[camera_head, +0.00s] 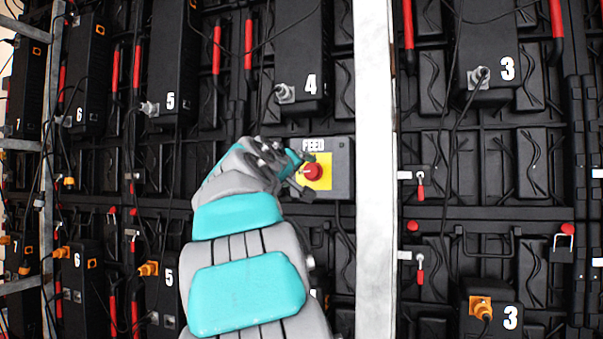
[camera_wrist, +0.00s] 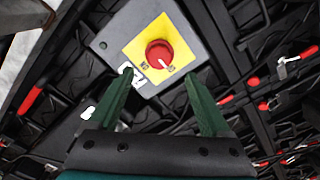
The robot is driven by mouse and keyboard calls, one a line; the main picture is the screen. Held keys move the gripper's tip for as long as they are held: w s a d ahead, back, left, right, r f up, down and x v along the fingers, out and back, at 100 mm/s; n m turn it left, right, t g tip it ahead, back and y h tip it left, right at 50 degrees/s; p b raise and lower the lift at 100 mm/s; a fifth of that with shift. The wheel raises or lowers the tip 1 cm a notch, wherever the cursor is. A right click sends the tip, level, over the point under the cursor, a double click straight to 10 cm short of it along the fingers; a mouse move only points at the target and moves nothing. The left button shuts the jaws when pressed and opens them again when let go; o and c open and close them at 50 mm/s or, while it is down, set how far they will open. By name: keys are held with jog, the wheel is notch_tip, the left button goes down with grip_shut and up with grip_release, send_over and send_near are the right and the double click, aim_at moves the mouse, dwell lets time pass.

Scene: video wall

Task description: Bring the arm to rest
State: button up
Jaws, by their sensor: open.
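My arm reaches up the middle of the head view, and my gripper (camera_head: 297,174) is at the left side of the FEED box, close to its red knob. In the wrist view my gripper (camera_wrist: 160,86) is open, its two dark green fingers apart with nothing between the tips. The red knob (camera_wrist: 159,54) on its yellow plate (camera_wrist: 183,37) shows beyond the fingertips. The knob (camera_head: 312,171) also shows in the head view. I cannot tell whether a finger touches the box.
The FEED box (camera_head: 341,158) is on the black panel wall. A pale vertical post (camera_head: 375,200) stands just right of it. Numbered black units, such as unit 4 (camera_head: 300,50) and unit 3 (camera_head: 492,50), hang around with loose cables. A metal frame (camera_head: 47,150) stands at the left.

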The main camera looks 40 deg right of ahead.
dwell(0.4)
jog(key=s+a+f+g+y, duration=0.1)
jog(key=s+a+f+y, duration=0.15)
jog(key=a+f, duration=0.6)
jog(key=s+a+f+n+g+y, duration=0.1)
jog(key=s+a+f+y, duration=0.2)
jog(key=f, duration=1)
jog(key=s+a+f+g+y, duration=0.1)
jog(key=a+f+y, duration=0.4)
jog(key=f, duration=0.6)
jog(key=s+a+f+n+g+y, duration=0.1)
jog(key=s+a+f+g+y, duration=0.1)
jog(key=s+a+f, duration=0.8)
jog(key=s+a+f+n+g+y+p, duration=0.1)
jog(key=s+a+f+g+y, duration=0.2)
jog(key=s+a+f, duration=0.8)
jog(key=s+a+g, duration=0.2)
jog(key=s, duration=0.3)
jog(key=shift+s+a+f, duration=0.15)
jog(key=shift+s+f, duration=0.05)
jog(key=shift+f, duration=0.1)
jog(key=shift+y, duration=0.25)
jog(key=shift+c, duration=0.4)
